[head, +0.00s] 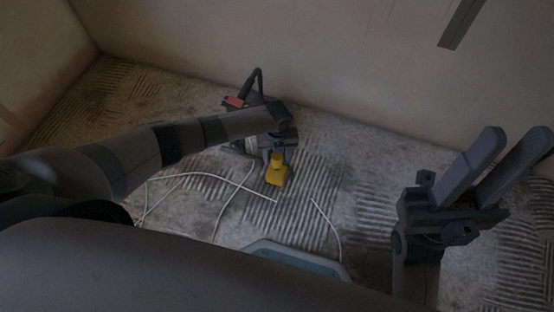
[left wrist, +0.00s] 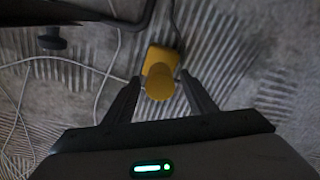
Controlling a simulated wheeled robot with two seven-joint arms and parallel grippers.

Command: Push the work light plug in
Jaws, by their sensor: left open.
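A yellow block (head: 277,178) with a rounded yellow upper part (head: 277,158) sits on the floor near the centre of the head view. In the left wrist view the block (left wrist: 151,55) lies beneath the round part (left wrist: 160,83); I cannot tell which is plug and which is socket, or how far they are joined. My left gripper (left wrist: 161,77) is open, its fingertips on either side of the round yellow part. I cannot tell whether they touch it. My right gripper (head: 520,150) is open and empty, raised at the right.
A dark device (head: 252,100) with a curved handle and red patch stands behind my left arm. White cable (head: 207,174) loops across the ridged floor. A dark cable (left wrist: 174,20) runs up from the yellow block. A grey-blue flat object (head: 290,255) lies in front; walls stand behind.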

